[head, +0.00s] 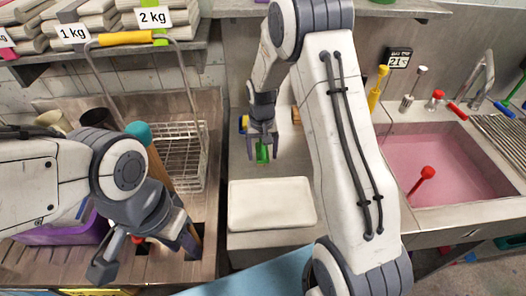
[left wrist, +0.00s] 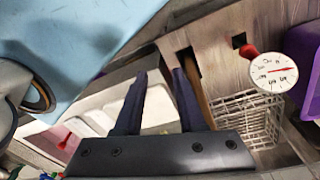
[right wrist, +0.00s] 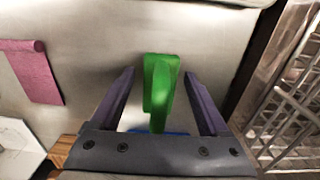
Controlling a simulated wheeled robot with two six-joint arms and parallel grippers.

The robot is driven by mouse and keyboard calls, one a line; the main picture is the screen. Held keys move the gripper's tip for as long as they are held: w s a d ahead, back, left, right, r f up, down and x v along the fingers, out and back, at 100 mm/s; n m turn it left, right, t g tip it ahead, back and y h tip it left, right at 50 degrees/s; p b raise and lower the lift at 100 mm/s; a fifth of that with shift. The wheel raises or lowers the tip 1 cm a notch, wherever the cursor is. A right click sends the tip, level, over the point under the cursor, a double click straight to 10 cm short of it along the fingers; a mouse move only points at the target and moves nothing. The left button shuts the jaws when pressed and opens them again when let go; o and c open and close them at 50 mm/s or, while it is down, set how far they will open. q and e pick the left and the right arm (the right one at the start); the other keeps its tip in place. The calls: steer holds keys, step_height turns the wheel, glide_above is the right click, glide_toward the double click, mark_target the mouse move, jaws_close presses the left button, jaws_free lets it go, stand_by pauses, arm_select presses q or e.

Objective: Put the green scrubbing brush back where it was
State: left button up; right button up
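The green scrubbing brush (head: 262,153) lies on the grey counter behind the white tray in the head view, partly hidden by my right gripper (head: 262,157). In the right wrist view the brush (right wrist: 160,85) sits between the two fingers (right wrist: 160,73), with a gap on each side. The right gripper is open, and its far end of the brush is hidden by the gripper body. My left gripper (head: 148,260) is at the front left over the wooden worktop. Its fingers (left wrist: 160,73) are apart with nothing held between them.
A white tray (head: 272,205) lies in front of the brush. A wire basket (head: 180,155) stands to the left, and a sink of pink liquid (head: 455,165) is at right. A pink cloth (right wrist: 35,72) lies near the brush. A dial thermometer (left wrist: 273,72) is near my left gripper.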

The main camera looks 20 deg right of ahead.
step_height(320, 180, up, 12)
steer(key=shift+r+b, duration=0.2)
steer(key=shift+b, duration=0.25)
steer(key=s+a+r+n, duration=0.3)
steer(key=s+a+n, duration=0.1)
steer(key=s+a, duration=0.65)
steer(key=s+a+n, duration=0.2)
steer(key=s+n, duration=0.1)
steer(key=s, duration=0.6)
steer(key=s+a+n+y, duration=0.1)
steer(key=s+a+n, duration=0.1)
steer(key=s, duration=0.7)
steer(key=shift+a+f+n, duration=0.3)
steer(key=shift+a+n, duration=0.05)
steer(key=shift+n, duration=0.45)
